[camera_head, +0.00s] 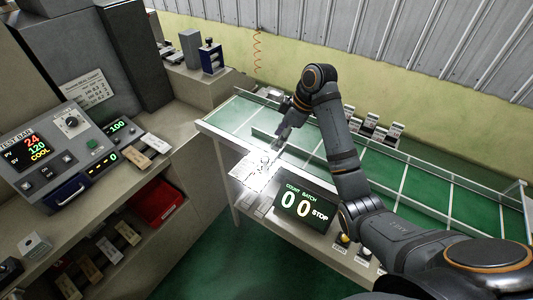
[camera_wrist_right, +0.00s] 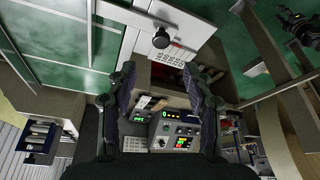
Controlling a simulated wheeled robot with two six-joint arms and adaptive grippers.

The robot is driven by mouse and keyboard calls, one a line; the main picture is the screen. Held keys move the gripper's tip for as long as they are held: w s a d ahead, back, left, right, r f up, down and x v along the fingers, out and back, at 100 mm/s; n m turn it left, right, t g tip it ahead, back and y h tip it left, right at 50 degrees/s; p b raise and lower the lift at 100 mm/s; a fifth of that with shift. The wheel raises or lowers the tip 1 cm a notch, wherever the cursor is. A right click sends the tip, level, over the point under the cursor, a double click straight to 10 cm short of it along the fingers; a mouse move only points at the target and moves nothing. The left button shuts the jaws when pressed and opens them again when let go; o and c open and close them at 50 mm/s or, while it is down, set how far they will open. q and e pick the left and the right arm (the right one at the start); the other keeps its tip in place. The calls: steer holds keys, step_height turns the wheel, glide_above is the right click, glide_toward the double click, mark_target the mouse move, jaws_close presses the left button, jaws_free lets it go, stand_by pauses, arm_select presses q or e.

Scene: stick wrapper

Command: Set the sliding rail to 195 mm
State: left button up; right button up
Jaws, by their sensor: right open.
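The green conveyor table (camera_head: 430,187) has pale frames and a long thin rail (camera_head: 292,148) running along its green bed. My right gripper (camera_head: 283,137) is over the left end of the table, beside the rail and above a brightly lit white plate (camera_head: 250,176). In the right wrist view its two dark fingers (camera_wrist_right: 160,72) are spread with nothing between them. A dark round knob (camera_wrist_right: 161,39) on a white plate shows beyond the fingertips. My left gripper is not seen in the head view.
A counter display (camera_head: 305,206) reading 00 and STOP stands at the table's front. A test control panel (camera_head: 42,155) is on the bench at left, with a red bin (camera_head: 157,203) below. Small boxes (camera_head: 375,127) line the far edge. Green floor is clear between bench and table.

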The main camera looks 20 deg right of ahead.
mark_target(266, 159)
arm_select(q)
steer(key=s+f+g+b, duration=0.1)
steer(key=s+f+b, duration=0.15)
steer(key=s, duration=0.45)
arm_select(e)
steer(key=p+x, duration=0.1)
steer(key=x, duration=0.8)
steer(key=shift+f, duration=0.1)
steer(key=shift+a+f, duration=0.2)
steer(key=shift+f, duration=0.05)
steer(key=shift+s+f, duration=0.1)
steer(key=shift+s, duration=0.05)
steer(key=shift+f, duration=0.2)
steer(key=c, duration=0.4)
jaws_close()
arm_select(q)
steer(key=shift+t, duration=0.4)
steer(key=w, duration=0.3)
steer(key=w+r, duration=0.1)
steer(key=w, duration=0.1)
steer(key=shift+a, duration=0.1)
